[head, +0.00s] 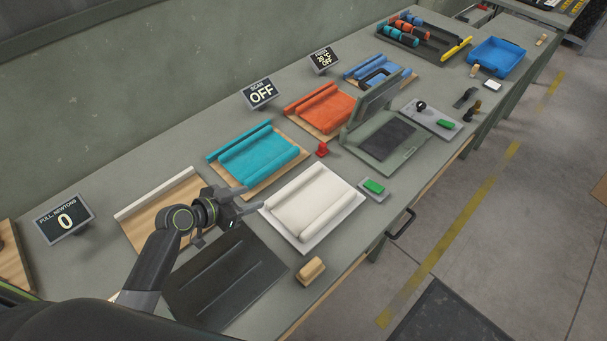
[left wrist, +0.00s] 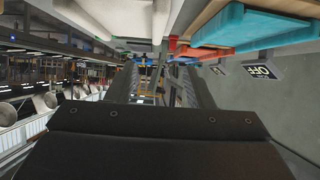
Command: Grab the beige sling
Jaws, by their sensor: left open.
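The beige sling (head: 315,200), an off-white cloth with rolled edges, lies on a pale tray (head: 300,247) near the front of the bench. My left gripper (head: 250,201) is open and empty, with its fingers pointing at the sling's left edge. It looks close to that edge, but I cannot tell whether it touches. In the left wrist view the open fingers (left wrist: 160,78) reach forward, and a pale surface, perhaps the sling (left wrist: 133,17), shows at the top. My right gripper is not in view.
A teal sling (head: 255,155) on a wooden board lies behind, and an orange one (head: 322,107) farther along. A dark grooved mat (head: 225,280) lies below my left arm. A tan block (head: 311,270) and a green-topped pad (head: 374,187) sit near the front edge.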

